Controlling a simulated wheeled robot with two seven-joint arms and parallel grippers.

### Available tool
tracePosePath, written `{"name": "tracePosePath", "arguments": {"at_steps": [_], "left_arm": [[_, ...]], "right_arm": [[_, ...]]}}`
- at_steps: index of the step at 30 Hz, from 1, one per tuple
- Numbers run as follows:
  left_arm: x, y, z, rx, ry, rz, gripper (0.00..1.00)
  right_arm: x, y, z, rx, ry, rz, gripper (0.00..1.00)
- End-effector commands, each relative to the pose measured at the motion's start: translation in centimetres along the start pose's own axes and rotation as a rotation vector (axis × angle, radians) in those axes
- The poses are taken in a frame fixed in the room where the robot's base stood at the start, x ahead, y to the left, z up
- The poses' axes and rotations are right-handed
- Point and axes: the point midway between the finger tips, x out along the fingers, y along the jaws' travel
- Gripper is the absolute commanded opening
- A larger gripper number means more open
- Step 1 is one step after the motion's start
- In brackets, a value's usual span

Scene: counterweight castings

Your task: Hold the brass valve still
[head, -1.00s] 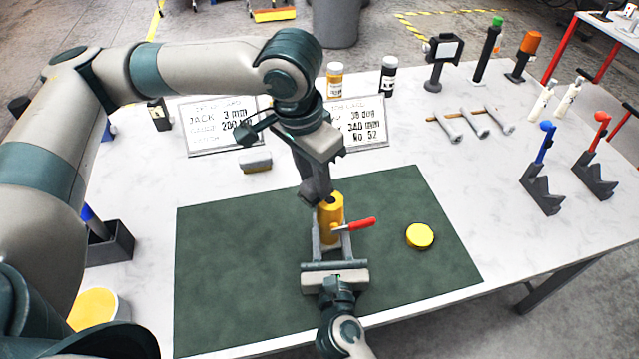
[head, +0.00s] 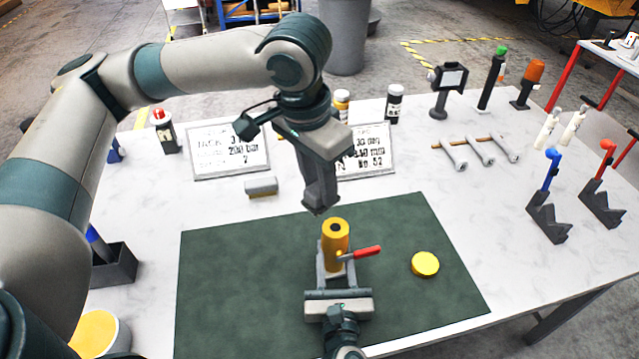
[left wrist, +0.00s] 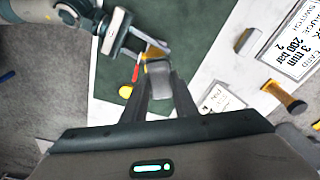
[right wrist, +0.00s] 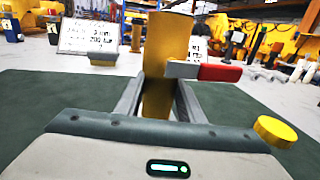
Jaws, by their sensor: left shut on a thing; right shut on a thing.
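The brass valve (head: 334,238) stands upright over the green mat (head: 235,270), its dark bore showing on top. Its red lever (head: 366,252) points right. My right gripper (head: 332,268) is shut on the valve's body; the right wrist view shows the valve (right wrist: 165,65) between the two fingers. My left gripper (head: 320,205) is above and behind the valve, apart from it. It is shut on a small grey piece (left wrist: 158,68), seen between its fingertips in the left wrist view; its full shape cannot be told.
A yellow disc (head: 425,264) lies on the mat right of the valve. Behind stand two sign plates (head: 228,150), a grey block (head: 261,187) and bottles (head: 394,103). Blue-handled (head: 550,200) and red-handled (head: 603,195) stands are at right. The mat's left part is clear.

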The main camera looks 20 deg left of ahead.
Motion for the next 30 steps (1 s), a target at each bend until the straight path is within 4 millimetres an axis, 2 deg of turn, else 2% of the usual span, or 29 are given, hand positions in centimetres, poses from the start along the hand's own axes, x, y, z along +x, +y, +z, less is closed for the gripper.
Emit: {"name": "tracePosePath", "arguments": {"at_steps": [5, 6, 8, 9, 22, 26, 30], "left_arm": [[0.0, 0.0, 0.0, 0.000, 0.000, 0.000, 0.02], [0.0, 0.0, 0.0, 0.000, 0.000, 0.000, 0.02], [0.0, 0.0, 0.0, 0.000, 0.000, 0.000, 0.02], [0.0, 0.0, 0.0, 0.000, 0.000, 0.000, 0.02], [0.0, 0.0, 0.0, 0.000, 0.000, 0.000, 0.02], [0.0, 0.0, 0.0, 0.000, 0.000, 0.000, 0.02], [0.0, 0.0, 0.0, 0.000, 0.000, 0.000, 0.02]], "right_arm": [[0.0, 0.0, 0.2, 0.000, -0.003, 0.000, 0.00], [0.0, 0.0, 0.2, 0.000, -0.004, 0.000, 0.40], [0.0, 0.0, 0.2, 0.000, -0.003, 0.000, 0.54], [0.0, 0.0, 0.2, 0.000, -0.003, 0.000, 0.57], [-0.6, 0.0, 0.0, 0.000, -0.001, 0.000, 0.57], [-1.8, 0.0, -0.1, 0.001, 0.001, 0.001, 0.57], [-3.8, 0.0, -0.1, 0.001, 0.001, 0.001, 0.57]]}}
